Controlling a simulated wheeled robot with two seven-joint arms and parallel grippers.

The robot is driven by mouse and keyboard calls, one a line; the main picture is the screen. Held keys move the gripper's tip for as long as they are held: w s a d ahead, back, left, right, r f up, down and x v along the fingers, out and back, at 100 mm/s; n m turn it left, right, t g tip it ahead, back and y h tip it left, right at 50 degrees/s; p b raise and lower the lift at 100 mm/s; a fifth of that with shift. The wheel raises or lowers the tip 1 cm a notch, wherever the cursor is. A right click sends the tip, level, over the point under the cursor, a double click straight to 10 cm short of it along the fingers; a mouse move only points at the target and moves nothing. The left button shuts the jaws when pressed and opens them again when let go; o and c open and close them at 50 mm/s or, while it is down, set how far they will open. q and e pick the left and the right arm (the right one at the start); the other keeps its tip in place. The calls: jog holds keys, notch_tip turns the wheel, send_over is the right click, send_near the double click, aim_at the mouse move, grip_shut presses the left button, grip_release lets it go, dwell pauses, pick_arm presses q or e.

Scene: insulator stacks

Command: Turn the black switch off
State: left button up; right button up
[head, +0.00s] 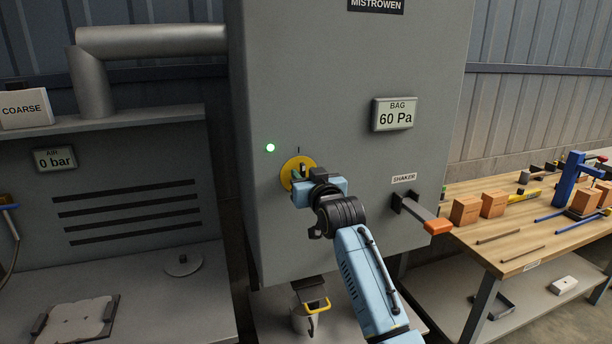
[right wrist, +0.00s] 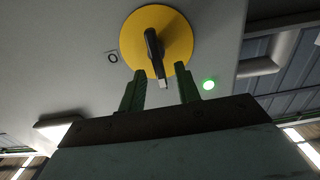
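The black switch (right wrist: 153,45) is a lever on a round yellow disc (right wrist: 158,22) on the grey cabinet front. In the head view the yellow disc (head: 287,173) is partly hidden by my right gripper (head: 302,174), with an "I" mark above it. In the right wrist view an "O" mark (right wrist: 112,58) sits left of the disc. My right gripper's green fingers (right wrist: 160,86) are apart, and the lever's pale-tipped end shows between them in the picture. I cannot tell whether they touch it. My left gripper is out of view.
A lit green lamp (head: 270,147) is up and left of the disc. A shaker lever with an orange end (head: 437,226) sticks out to the right. A bag display (head: 394,114) reads 60 Pa. A wooden workbench (head: 520,238) with boxes and tools stands at right.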

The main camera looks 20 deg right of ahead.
jog(key=shift+w, duration=0.1)
jog(key=shift+c, duration=0.3)
grip_shut()
jog(key=shift+d+f+m+p, duration=0.35)
jog(key=shift+m+p, duration=1)
jog(key=shift+m, duration=1.6)
jog(key=shift+d+f+m+p, duration=0.35)
jog(key=shift+m+p, duration=1.05)
jog(key=shift+m, duration=1.6)
jog(key=shift+d+f+m+p, duration=0.35)
jog(key=shift+m+p, duration=1)
jog(key=shift+m, duration=1.6)
